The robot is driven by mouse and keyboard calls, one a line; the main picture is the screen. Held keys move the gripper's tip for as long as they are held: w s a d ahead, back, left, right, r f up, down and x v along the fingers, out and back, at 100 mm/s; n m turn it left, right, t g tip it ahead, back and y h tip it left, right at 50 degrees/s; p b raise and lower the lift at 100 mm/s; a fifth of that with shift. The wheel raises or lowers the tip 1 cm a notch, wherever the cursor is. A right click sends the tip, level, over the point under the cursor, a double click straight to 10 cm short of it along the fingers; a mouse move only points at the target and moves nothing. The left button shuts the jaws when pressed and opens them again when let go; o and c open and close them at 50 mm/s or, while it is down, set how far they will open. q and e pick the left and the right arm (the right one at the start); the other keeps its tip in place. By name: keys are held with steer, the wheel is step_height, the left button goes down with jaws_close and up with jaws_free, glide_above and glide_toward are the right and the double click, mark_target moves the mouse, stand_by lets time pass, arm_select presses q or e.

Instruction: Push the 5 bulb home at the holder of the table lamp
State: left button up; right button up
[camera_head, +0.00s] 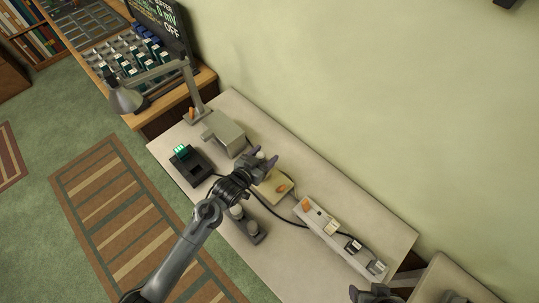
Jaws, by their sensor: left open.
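My left gripper (266,161) is open, with its fingers around a small pale rounded thing (260,155) that looks like a bulb. Whether the fingers touch it is too small to tell. Just below the fingers is a yellowish square base (277,188) with an orange spot, perhaps the table lamp's base. My gripper hides any holder there. Pale round bulb-like things (237,211) sit in a dark rack (247,226) beside my left forearm. A dark part of my right arm (374,294) shows at the bottom edge; its fingers are not clear.
A grey block-like vise (226,134) stands behind the gripper, and a black box with a green display (186,161) is to the left. A grey jointed lamp (128,97) leans over the left end. A white power strip (340,235) with a dark cable lies right.

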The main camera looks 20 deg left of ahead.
arm_select(q)
steer(key=shift+r, duration=0.6)
step_height(320, 180, up, 3)
steer(key=shift+f+b, duration=0.2)
steer(key=shift+b, duration=0.15)
steer(key=s+d+r+b, duration=0.2)
steer(key=d+r, duration=0.5)
steer(key=d, duration=0.4)
steer(key=shift+s, duration=0.6)
steer(key=shift+d+r, duration=0.1)
